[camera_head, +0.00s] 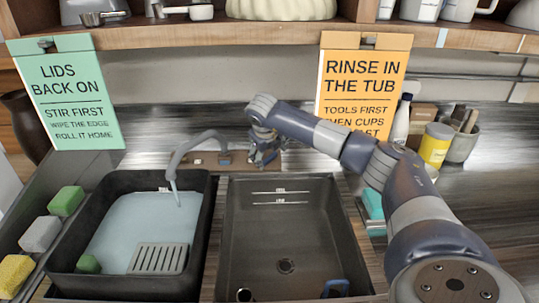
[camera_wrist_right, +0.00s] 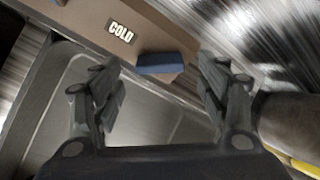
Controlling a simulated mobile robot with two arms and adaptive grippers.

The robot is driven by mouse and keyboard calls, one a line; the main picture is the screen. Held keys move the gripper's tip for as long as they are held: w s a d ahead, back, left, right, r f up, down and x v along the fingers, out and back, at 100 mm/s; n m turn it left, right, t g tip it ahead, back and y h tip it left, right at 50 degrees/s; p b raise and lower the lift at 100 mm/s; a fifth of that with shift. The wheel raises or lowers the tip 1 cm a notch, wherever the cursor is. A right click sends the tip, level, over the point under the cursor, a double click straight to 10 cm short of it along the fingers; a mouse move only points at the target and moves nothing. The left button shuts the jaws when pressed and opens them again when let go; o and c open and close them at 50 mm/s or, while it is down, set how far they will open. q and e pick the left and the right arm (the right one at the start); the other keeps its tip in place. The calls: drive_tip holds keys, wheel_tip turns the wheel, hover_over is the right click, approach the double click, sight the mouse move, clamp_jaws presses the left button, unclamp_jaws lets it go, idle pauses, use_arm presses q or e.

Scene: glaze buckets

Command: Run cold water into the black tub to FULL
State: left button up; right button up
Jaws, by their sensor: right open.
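The black tub (camera_head: 196,230) stands at the left in the head view, with pale blue water (camera_head: 130,220) covering its bottom part. The grey tap (camera_head: 195,140) has its spout over this tub; a thin pale streak below it looks like running water. A small white mark (camera_head: 165,189) shows on the tub's back wall, too small to read. My right gripper (camera_head: 264,150) is at the tap's base. In the right wrist view it is open (camera_wrist_right: 160,100), and the blue lever (camera_wrist_right: 165,63) beside the COLD label (camera_wrist_right: 121,32) lies beyond and between its fingers, apparently untouched.
An empty dark basin (camera_head: 235,240) with a drain stands right of the tub. A slatted grey piece (camera_head: 158,258) and a green sponge (camera_head: 88,264) are in the tub. Several sponges (camera_head: 40,234) lie to its left. A yellow can (camera_head: 436,145) stands behind my right arm. A shelf (camera_head: 270,36) runs above.

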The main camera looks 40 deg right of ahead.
sight(270, 156)
drive_tip(key=shift+x, duration=1.6)
drive_tip(key=c, duration=1.1)
drive_tip(key=shift+o, duration=0.2)
drive_tip(key=m+b, duration=0.3)
drive_tip(key=shift+f+m, duration=0.1)
drive_tip(key=shift+m, duration=0.2)
drive_tip(key=m+b, duration=0.1)
drive_tip(key=m, duration=0.1)
drive_tip(key=shift+m+y+b, duration=0.3)
drive_tip(key=shift+y+b, duration=0.05)
drive_tip(key=shift+y, duration=0.05)
drive_tip(key=shift+d+m+b, duration=0.1)
drive_tip(key=shift+m+b, duration=0.25)
drive_tip(key=shift+m, duration=0.25)
drive_tip(key=shift+r, duration=0.25)
